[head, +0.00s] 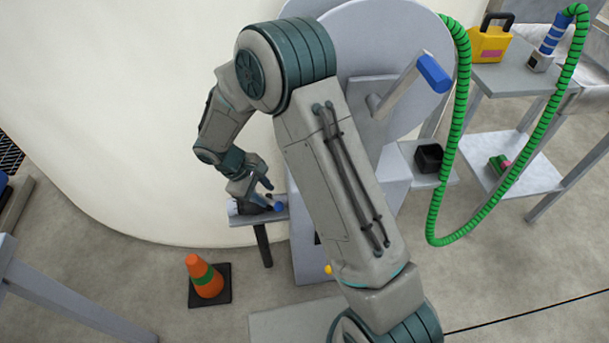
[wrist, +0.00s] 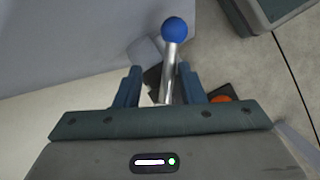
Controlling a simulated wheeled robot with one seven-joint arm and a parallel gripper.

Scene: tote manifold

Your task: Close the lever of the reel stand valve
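The valve lever in the wrist view is a silver rod (wrist: 168,68) with a blue ball (wrist: 174,29) at its end. My gripper (wrist: 159,68) is open, with the rod between its two fingers, nearer the right finger. Whether a finger touches it, I cannot tell. In the head view my gripper (head: 264,188) is just above the small grey shelf on the left side of the reel stand (head: 309,235), with the blue ball (head: 279,207) right beside its fingertips. The valve body is mostly hidden by my gripper.
The reel's crank has a blue grip (head: 433,73). A green hose (head: 436,205) hangs at the right. An orange cone (head: 205,277) stands on the floor below the shelf. A yellow box (head: 488,45) sits on a side table. A pale curved wall (head: 110,110) is behind my gripper.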

